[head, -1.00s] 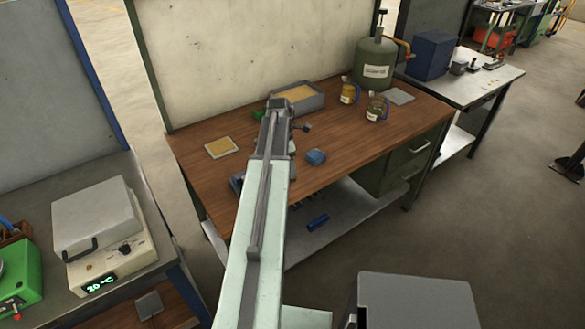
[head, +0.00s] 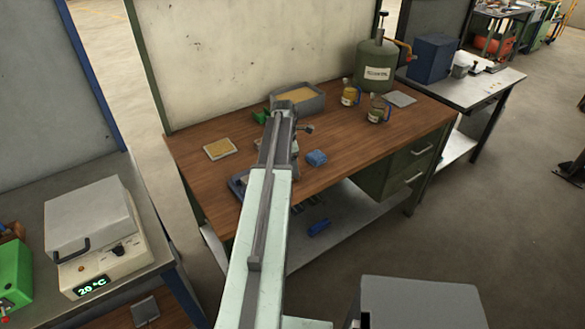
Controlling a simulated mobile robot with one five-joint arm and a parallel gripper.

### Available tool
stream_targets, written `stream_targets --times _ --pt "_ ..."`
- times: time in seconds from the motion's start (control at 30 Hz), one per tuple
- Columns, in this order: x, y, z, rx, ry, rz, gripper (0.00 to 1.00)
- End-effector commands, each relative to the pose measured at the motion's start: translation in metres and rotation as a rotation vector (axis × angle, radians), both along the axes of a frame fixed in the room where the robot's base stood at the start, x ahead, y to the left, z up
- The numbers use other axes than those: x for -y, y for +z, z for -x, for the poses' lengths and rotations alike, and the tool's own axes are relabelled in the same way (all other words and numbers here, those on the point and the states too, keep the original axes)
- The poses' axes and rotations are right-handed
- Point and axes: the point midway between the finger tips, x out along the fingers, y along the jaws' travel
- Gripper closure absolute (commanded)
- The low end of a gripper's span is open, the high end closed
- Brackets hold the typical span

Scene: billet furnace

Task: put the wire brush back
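I cannot make out a wire brush with certainty in the head view. My arm reaches from the bottom over the wooden workbench (head: 395,137). My gripper (head: 287,119) is at its far end, above the middle of the bench, mostly hidden behind my arm link. I cannot see whether its fingers are open or hold anything. A small green object (head: 261,117) shows just left of the arm end. A small grey metal piece (head: 305,129) sticks out on its right; I cannot tell what it belongs to. A blue tray (head: 237,184) is partly covered by my arm.
A grey bin with tan filling (head: 298,97), two small jars (head: 349,93) (head: 377,110), a green canister (head: 376,62), a blue cloth-like lump (head: 316,158) and a tan square pad (head: 220,149) stand on the bench. A blue item (head: 319,228) lies on the lower shelf.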

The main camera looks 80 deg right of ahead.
Motion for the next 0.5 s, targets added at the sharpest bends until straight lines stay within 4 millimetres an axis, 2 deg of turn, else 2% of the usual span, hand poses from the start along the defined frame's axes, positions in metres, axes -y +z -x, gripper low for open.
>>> stream_targets --times 0.03,0.07,0.1,0.13,0.5 --pt "0.0001 -0.0036 0.0002 0.0 0.0 0.0 0.61" --pt "0.0 -0.0025 0.0002 0.0 0.0 0.0 0.18" --pt "0.0 -0.0018 0.0003 0.0 0.0 0.0 0.07" --pt "0.0 -0.0018 0.0003 0.0 0.0 0.0 0.02" --pt "0.0 0.0013 0.0007 0.0 -0.001 0.0 0.02"
